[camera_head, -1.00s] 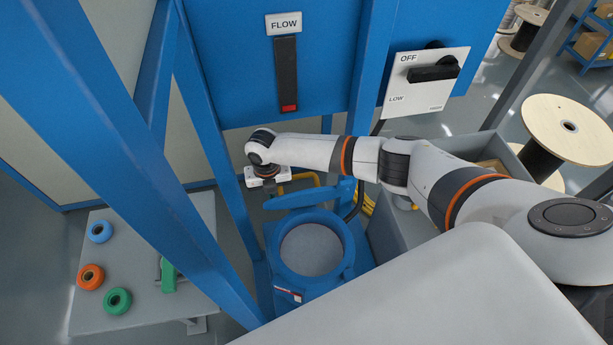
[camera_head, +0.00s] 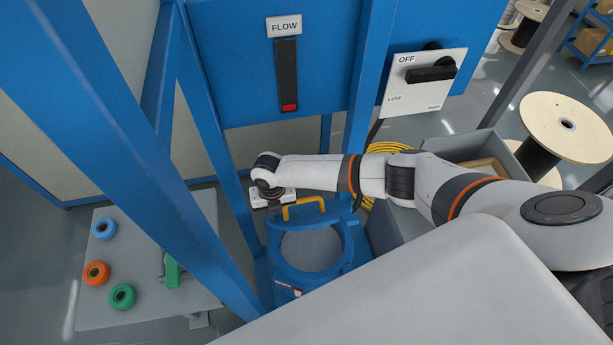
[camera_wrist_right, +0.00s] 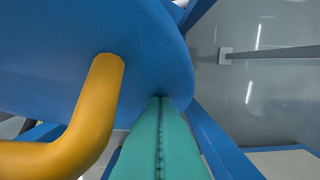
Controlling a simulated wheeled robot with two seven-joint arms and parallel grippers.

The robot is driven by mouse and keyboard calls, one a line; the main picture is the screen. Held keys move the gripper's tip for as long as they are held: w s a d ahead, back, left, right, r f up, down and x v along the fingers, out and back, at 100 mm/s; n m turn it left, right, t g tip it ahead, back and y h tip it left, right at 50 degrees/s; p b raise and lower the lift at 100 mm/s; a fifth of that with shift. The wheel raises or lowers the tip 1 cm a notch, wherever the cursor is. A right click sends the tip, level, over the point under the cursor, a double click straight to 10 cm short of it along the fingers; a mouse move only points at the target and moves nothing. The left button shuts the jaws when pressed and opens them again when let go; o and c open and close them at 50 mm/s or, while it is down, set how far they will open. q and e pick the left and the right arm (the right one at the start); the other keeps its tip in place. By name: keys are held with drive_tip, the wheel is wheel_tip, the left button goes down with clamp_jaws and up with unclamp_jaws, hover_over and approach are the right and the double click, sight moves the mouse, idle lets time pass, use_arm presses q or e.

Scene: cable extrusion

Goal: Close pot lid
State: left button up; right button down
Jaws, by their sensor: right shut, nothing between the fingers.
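The blue pot (camera_head: 345,265) stands below the blue frame in the head view, its round grey mouth partly visible. Its blue lid (camera_head: 290,221) is tilted at the far side of the mouth, covering part of it from view, with its yellow handle (camera_head: 303,205) on top. My right gripper (camera_head: 268,198) is at the lid's far left side; its fingers are hard to see there. In the right wrist view its teal fingers (camera_wrist_right: 160,99) are shut and empty, with tips at the lid's edge (camera_wrist_right: 150,55), beside the yellow handle (camera_wrist_right: 98,110). I cannot tell if they touch. My left gripper is out of view.
Blue frame posts (camera_head: 222,165) stand left of the pot. A grey table (camera_head: 150,318) with coloured rings is at lower left. A grey bin (camera_head: 470,150) and a coiled yellow cable (camera_head: 392,147) are at right. The FLOW panel (camera_head: 240,70) is above.

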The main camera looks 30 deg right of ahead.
drive_tip(key=shift+s+a+f, duration=0.25)
drive_tip(key=shift+s+f, duration=0.55)
drive_tip(key=shift+s, duration=0.1)
drive_tip(key=s+a+f+b, duration=0.1)
drive_tip(key=s+f+b, duration=0.3)
drive_tip(key=f, duration=0.4)
drive_tip(key=shift+s+a+f+b, duration=0.15)
drive_tip(key=shift+s+f+b, duration=0.1)
drive_tip(key=shift+f+b, duration=0.15)
wheel_tip(320, 180, up, 9)
drive_tip(key=p, duration=0.8)
idle(0.4)
